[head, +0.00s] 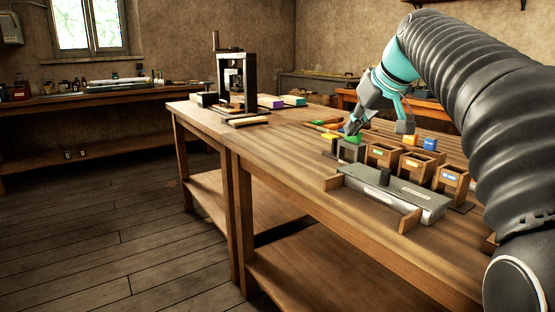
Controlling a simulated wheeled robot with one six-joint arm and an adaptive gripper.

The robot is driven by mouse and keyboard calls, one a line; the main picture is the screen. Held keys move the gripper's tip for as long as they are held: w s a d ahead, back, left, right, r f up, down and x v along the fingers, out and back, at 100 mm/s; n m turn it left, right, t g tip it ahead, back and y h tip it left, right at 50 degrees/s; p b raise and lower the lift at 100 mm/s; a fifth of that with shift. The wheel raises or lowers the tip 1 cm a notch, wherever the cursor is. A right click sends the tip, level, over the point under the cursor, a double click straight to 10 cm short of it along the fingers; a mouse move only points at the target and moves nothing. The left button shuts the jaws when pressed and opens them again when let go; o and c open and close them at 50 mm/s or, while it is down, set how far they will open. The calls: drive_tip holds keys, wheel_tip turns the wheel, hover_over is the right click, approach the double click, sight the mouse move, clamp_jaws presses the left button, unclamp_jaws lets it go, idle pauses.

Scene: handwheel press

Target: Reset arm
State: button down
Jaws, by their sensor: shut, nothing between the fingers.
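My arm comes in from the right edge and arches over the wooden workbench (215,128). My gripper (352,131) hangs at the arm's end, pointing down and left. It is shut and empty, low over the bench beside a green piece and the small wooden boxes. The handwheel press (250,80), a dark upright frame, stands at the far left end of the bench, well apart from my gripper.
Small labelled wooden boxes (383,156) stand in a row near my gripper. A grey metal device (395,192) lies in front of them. Coloured blocks (271,102) lie by the press. A side bench (90,95) stands against the wall.

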drive_tip(key=s+f+m+g+h, duration=0.1)
drive_tip(key=s+f+m+h, duration=0.2)
drive_tip(key=s+f, duration=2.5)
drive_tip(key=shift+s+a+f+m, duration=0.3)
drive_tip(key=shift+s+m, duration=0.2)
drive_tip(key=shift+s, duration=0.3)
